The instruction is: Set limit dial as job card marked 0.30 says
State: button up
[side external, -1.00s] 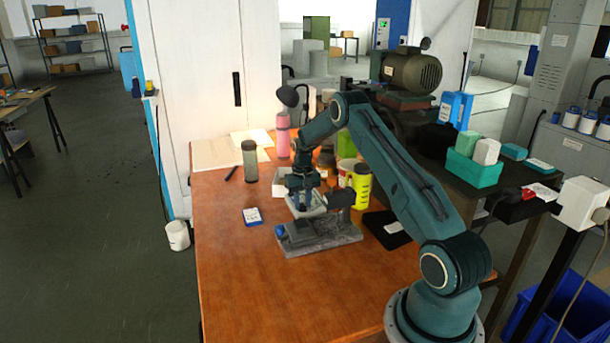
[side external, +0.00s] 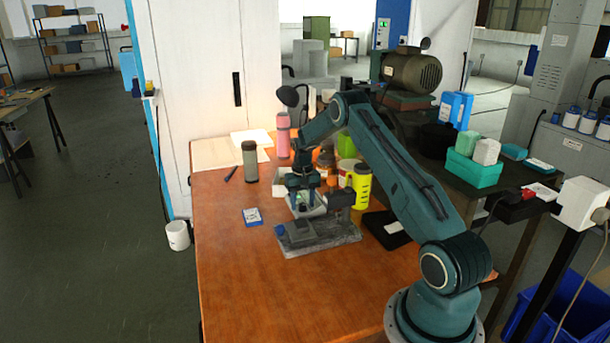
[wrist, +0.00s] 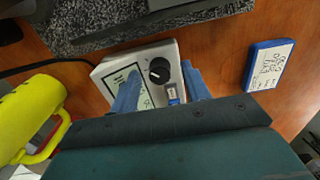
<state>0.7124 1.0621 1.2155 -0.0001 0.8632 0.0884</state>
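A pale control box (wrist: 110,68) with a black round dial (wrist: 158,70) and a framed display panel (wrist: 130,85) lies below my gripper in the wrist view. The dial has a white pointer mark; its setting is too small to read. My gripper (wrist: 162,88) is open, its two blue fingers apart on either side of the dial's line. I cannot tell whether they touch the box. In the side view my gripper (side external: 304,199) hangs over the box (side external: 318,209). A white card with a blue edge (wrist: 270,63) carries handwriting I cannot read surely; it also shows on the table (side external: 252,216).
A grey stone stand (side external: 318,238) sits in front of the box. A grey-green tumbler (side external: 250,162) and pink bottle (side external: 283,136) stand behind. The front left table is clear.

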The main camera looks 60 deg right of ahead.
aim_at(302, 205)
jog(key=shift+r, duration=0.1)
notch_tip(302, 205, up, 14)
dwell(0.7)
dwell(0.3)
jog(key=s+a+r+n+t+h, duration=0.1)
jog(key=s+a+r+n, duration=0.15)
jog(key=a+r, duration=0.8)
jog(key=s+a+r+n+t, duration=0.1)
jog(key=s+a+r+n, duration=0.15)
jog(key=a+r, duration=0.8)
jog(key=s+a+f+n+t, duration=0.1)
jog(key=s+a+f+n, duration=0.1)
jog(key=s+a, duration=0.7)
jog(key=s+a+f+n+t+y, duration=0.1)
jog(key=s+a+f+n+t, duration=0.1)
jog(key=s+a, duration=0.6)
jog(key=s, duration=0.5)
jog(key=shift+a+t, duration=0.3)
jog(key=shift+a, duration=0.05)
